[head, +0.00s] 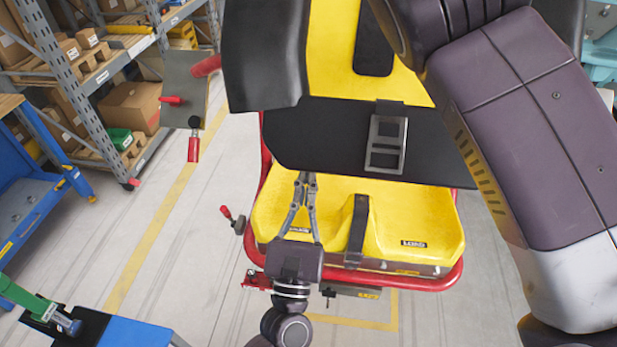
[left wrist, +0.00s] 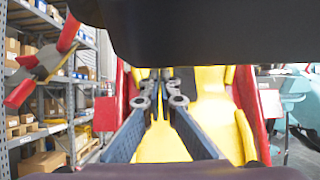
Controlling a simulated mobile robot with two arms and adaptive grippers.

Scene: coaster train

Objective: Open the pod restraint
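The pod is a yellow seat (head: 415,222) in a red tubular frame. Its restraint, a wide black padded bar (head: 310,130) with a grey buckle (head: 386,145), lies across above the seat. My left gripper (head: 307,178) reaches up from below, with its fingertips at the bar's lower edge. The tips are close together and nothing shows between them. In the left wrist view the gripper (left wrist: 162,82) points into the pod beneath a large dark shape (left wrist: 200,30), which looks like the bar's underside. I cannot tell whether they touch. My right gripper is out of view; only its arm shows.
A grey panel with red handles (head: 186,88) stands left of the pod. A small red-handled lever (head: 234,218) sits at the frame's left side. Shelves (head: 75,75) and a blue bench (head: 35,195) stand at left. The floor between is clear.

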